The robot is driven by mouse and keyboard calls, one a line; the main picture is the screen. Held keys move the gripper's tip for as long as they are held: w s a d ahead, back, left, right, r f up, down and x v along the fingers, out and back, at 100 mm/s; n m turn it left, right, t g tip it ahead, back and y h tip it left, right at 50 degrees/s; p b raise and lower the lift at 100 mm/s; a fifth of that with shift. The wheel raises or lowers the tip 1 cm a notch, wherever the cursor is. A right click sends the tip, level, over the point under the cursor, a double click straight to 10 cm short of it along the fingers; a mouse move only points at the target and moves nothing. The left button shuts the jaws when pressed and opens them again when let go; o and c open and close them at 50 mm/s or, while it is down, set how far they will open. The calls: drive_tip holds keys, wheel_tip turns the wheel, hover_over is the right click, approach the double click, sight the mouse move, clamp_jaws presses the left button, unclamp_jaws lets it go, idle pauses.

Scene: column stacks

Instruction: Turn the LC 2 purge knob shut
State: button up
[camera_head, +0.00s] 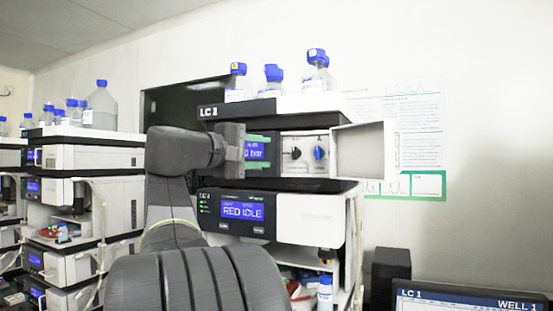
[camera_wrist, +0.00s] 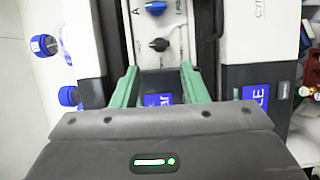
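Small print by the knobs is too blurred to read surely. My gripper (camera_head: 264,152) is open and empty, its green fingers (camera_wrist: 160,72) apart in front of the module's blue display, left of the knobs and not touching them.
An open white door (camera_head: 362,152) stands out right of the bay. Bottles with blue caps (camera_head: 273,80) stand on top. The lower module's display (camera_head: 241,210) reads RED IDLE. Another stack (camera_head: 90,157) is at left. A monitor (camera_head: 470,302) is at lower right.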

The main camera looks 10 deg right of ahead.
sight(293, 154)
drive_tip(key=v, duration=0.4)
drive_tip(key=shift+s+a, duration=0.15)
drive_tip(key=shift+a, duration=0.1)
drive_tip(key=shift+d, duration=0.1)
drive_tip(key=p+x, duration=0.2)
drive_tip(key=x, duration=1.1)
drive_tip(key=shift+w+d, duration=0.25)
drive_tip(key=shift+d, duration=0.05)
drive_tip(key=shift+a, duration=0.1)
